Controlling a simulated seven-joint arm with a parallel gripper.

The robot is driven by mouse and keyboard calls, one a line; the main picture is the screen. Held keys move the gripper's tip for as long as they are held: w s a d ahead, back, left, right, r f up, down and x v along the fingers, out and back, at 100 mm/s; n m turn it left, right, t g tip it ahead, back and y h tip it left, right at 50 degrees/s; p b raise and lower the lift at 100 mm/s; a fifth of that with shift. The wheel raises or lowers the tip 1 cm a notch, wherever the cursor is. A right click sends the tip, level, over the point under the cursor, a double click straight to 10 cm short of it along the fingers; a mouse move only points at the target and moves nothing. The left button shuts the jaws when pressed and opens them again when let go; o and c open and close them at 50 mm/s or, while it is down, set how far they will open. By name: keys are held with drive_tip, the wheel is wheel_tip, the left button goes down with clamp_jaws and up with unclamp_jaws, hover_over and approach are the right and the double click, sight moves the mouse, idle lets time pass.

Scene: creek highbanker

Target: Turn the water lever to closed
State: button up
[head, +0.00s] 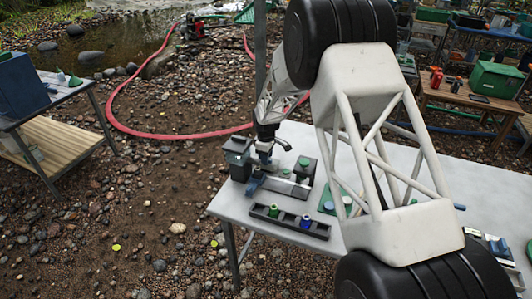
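My gripper (266,150) points down over the left end of the grey table, just above a small fixture. The fixture has a dark box (239,160) at its left, a blue part (255,183) at its front and a grey body (287,188) running to the right. The water lever cannot be told apart for certain at this size. The gripper's fingers are small and dark against the fixture. I cannot tell whether they touch it, or are open or shut.
On the table (228,206), a black rack (290,221) with green, purple and blue pieces stands in front of the fixture. A green plate (327,200) lies to its right. A side table (60,155) is at left. A red hose (150,131) crosses the gravel.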

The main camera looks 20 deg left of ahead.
drive_tip(key=shift+f, duration=0.55)
drive_tip(key=shift+c, duration=0.3)
drive_tip(key=c, duration=0.4)
